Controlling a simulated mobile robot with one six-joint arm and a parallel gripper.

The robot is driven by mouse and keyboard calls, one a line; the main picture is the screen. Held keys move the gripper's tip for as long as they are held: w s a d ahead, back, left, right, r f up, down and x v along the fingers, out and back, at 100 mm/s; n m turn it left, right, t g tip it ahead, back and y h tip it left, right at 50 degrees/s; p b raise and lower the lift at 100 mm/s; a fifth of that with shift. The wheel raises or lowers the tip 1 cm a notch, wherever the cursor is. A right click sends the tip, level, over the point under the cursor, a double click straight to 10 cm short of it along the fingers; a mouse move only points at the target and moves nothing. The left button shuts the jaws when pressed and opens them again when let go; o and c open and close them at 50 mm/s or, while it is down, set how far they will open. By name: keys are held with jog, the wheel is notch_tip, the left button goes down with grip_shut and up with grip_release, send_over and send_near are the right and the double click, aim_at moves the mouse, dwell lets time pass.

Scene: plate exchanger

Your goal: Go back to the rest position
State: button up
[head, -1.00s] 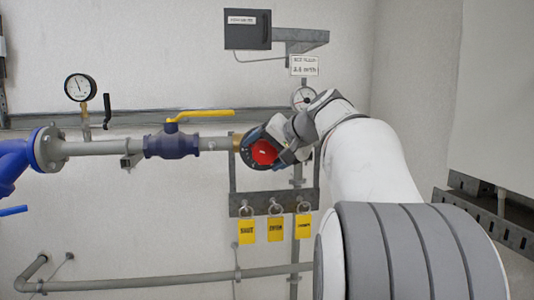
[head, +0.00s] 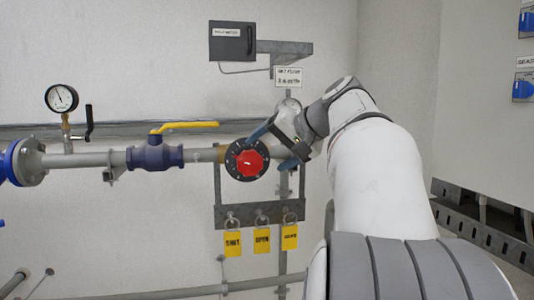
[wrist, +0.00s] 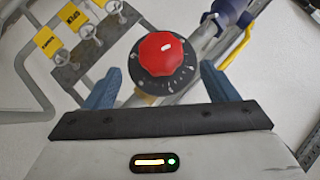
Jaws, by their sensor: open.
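My gripper (wrist: 158,88) is open, its two blue fingers spread wide with nothing between them in the wrist view. A red knob (wrist: 161,54) on a black dial with white marks sits just beyond the fingertips, apart from them. In the head view my gripper (head: 262,142) is beside the upper right of the red knob (head: 249,163). One blue finger shows there near the dial's upper edge; the other is hard to make out. My white and grey arm reaches up from the lower right.
A valve with a yellow lever (head: 185,126) sits on the pipe left of the dial, with a pressure gauge (head: 61,98) further left. Yellow tags (head: 262,240) hang from a rack below. A dark box (head: 232,41) is on the wall above. Blue switches (head: 523,89) are at right.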

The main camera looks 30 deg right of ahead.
jog(key=s+a+f+n+g+h+p, duration=0.1)
jog(key=s+a+f+g, duration=0.25)
jog(key=a+f, duration=0.5)
jog(key=s+a+f+n+g+p, duration=0.15)
jog(key=s+a+f, duration=0.3)
jog(key=f, duration=0.65)
jog(key=s+a+f+n+g+h, duration=0.2)
jog(key=s+a+f+n+g, duration=0.1)
jog(key=s+f, duration=0.9)
notch_tip(320, 180, down, 2)
jog(key=shift+a+n+g+h+p, duration=0.35)
jog(key=shift+a+n, duration=0.3)
jog(key=shift+a, duration=0.4)
